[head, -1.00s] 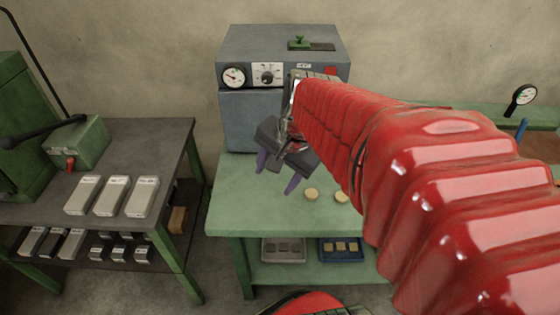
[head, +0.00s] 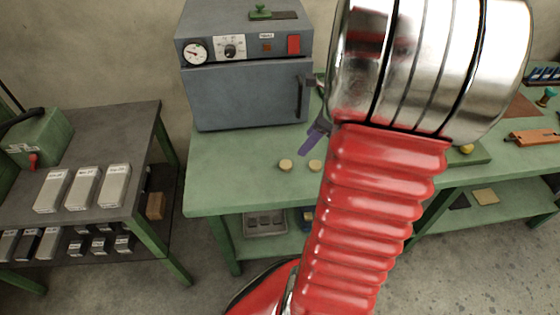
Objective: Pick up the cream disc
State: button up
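Two small cream discs lie on the green bench top (head: 235,185), the left disc (head: 285,165) and the right disc (head: 315,166), a little apart. Both are in plain view, the right one close to the edge of my arm in the picture. Of my gripper, only a purple finger (head: 313,142) shows, just above the discs in the picture. The rest of it is hidden behind my arm, so its opening and its height over the bench cannot be judged.
A grey oven (head: 250,95) stands at the back of the bench. A grey table (head: 110,125) with several metal blocks is at the left. A metal tray (head: 265,224) sits on the bench's lower shelf. A green mat with a yellow thing (head: 467,149) lies at the right.

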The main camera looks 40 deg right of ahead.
send_near(286, 164)
notch_tip(286, 164, down, 2)
jog(key=shift+w+a+f, duration=0.1)
jog(key=shift+a, duration=0.05)
jog(key=shift+f, duration=0.1)
dwell(0.5)
jog(key=shift+w+x, duration=0.1)
jog(key=shift+x, duration=1.25)
jog(key=shift+w+x, duration=0.15)
jog(key=shift+x, duration=1.15)
jog(key=shift+c, duration=0.6)
jog(key=c, duration=1)
notch_tip(286, 164, up, 10)
